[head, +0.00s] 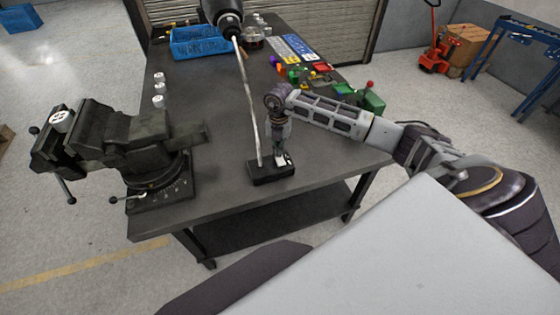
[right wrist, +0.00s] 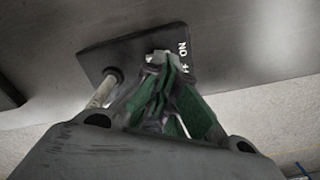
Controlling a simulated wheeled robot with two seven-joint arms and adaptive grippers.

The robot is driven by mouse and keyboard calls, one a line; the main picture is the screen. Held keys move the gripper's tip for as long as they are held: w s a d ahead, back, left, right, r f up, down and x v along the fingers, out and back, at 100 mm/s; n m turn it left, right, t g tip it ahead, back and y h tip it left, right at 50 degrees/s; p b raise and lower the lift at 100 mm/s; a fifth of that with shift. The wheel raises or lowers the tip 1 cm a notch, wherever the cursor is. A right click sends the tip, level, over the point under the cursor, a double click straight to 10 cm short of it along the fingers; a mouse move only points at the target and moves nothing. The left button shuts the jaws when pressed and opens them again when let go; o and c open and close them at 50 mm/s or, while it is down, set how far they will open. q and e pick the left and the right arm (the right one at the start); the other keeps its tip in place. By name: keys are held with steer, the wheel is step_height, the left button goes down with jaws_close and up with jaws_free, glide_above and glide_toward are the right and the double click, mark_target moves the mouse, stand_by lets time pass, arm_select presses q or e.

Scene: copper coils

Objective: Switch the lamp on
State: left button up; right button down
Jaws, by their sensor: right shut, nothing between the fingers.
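The lamp has a black base (head: 262,178) near the table's front edge, a thin pale pole (head: 249,100) and a black head (head: 222,8) at the top of the view. My right gripper (head: 282,157) points down at the right part of the base, its fingers shut and empty. In the right wrist view the shut fingertips (right wrist: 165,62) are over the lamp base (right wrist: 105,48), beside the white ON lettering (right wrist: 183,48); the OFF lettering is partly covered. The switch is mostly hidden behind the fingers, so its position and any contact cannot be told. My left gripper is out of view.
A dark vise (head: 130,140) stands left of the lamp on the table (head: 215,185). A blue crate (head: 185,45), several small white parts and colourful items lie farther back. A green item (head: 372,102) sits behind my right arm.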

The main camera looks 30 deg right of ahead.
steer(key=shift+f+b, duration=1)
steer(key=shift+f, duration=0.55)
stand_by(2.0)
steer(key=shift+r, duration=0.15)
steer(key=shift+r+p, duration=2.2)
steer(key=shift+r, duration=1.2)
